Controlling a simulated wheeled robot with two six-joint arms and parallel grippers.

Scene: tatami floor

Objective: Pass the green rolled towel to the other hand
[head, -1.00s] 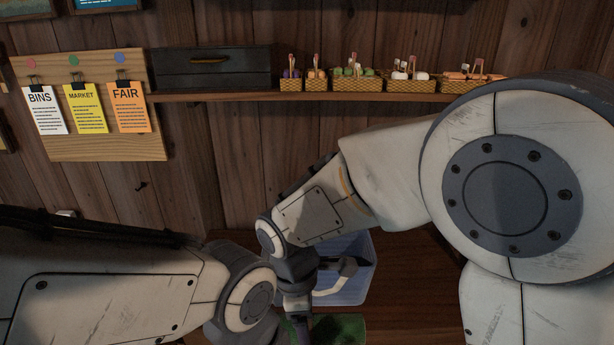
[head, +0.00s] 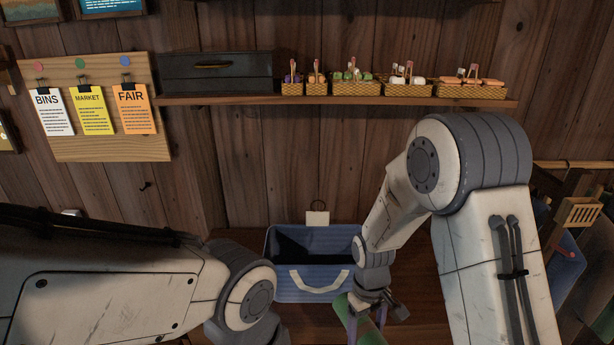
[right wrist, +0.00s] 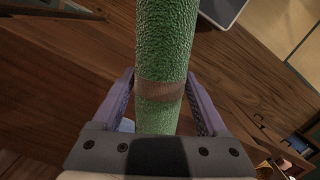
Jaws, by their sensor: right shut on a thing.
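The green rolled towel (head: 345,318) is at the bottom of the head view, in front of the blue bin. A brown band (right wrist: 160,92) wraps it in the right wrist view. My right gripper (head: 367,326) is shut on the towel, which lies between its purple fingers near the band; the gripper also shows in the right wrist view (right wrist: 160,100). The towel's lower part is cut off in the head view. My left arm comes in from the left, but its gripper is out of the picture.
A blue bin (head: 318,296) with a pale handle stands on the brown wooden surface (head: 415,270) against the wall. A shelf (head: 300,99) above holds a dark box (head: 215,78) and several small baskets (head: 355,88). More objects stand at the far right (head: 585,225).

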